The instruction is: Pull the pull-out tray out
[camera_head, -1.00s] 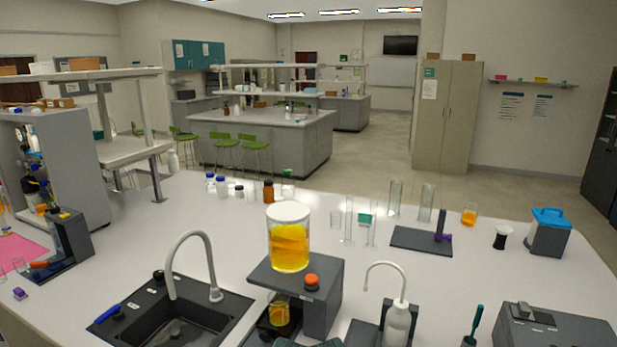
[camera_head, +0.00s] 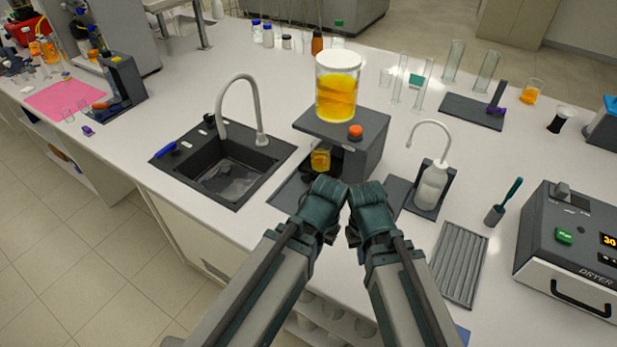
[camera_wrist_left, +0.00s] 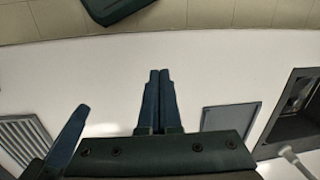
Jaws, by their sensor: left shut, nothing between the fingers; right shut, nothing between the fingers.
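The membrane rig (camera_head: 365,145) is a grey block on the bench, with a clear vessel of yellow liquid (camera_head: 337,88) and an orange knob on top. A small beaker of orange liquid (camera_head: 320,158) stands in its front opening. A flat dark tray (camera_head: 287,192) reaches out at the rig's front left; I take it for the pull-out tray. A grey plate, likely this tray, shows in the left wrist view (camera_wrist_left: 230,117). My left gripper (camera_head: 328,188) and right gripper (camera_head: 366,192) are side by side before the rig, shut and empty, hiding part of its front. The left fingers (camera_wrist_left: 159,95) show closed together.
A sink (camera_head: 235,165) with a tap lies to the left. A wash bottle (camera_head: 431,187) on a dark stand, a ridged grey rack (camera_head: 459,264) and a dryer (camera_head: 575,245) are to the right. Tall glass cylinders stand behind. The bench's front edge runs beneath my arms.

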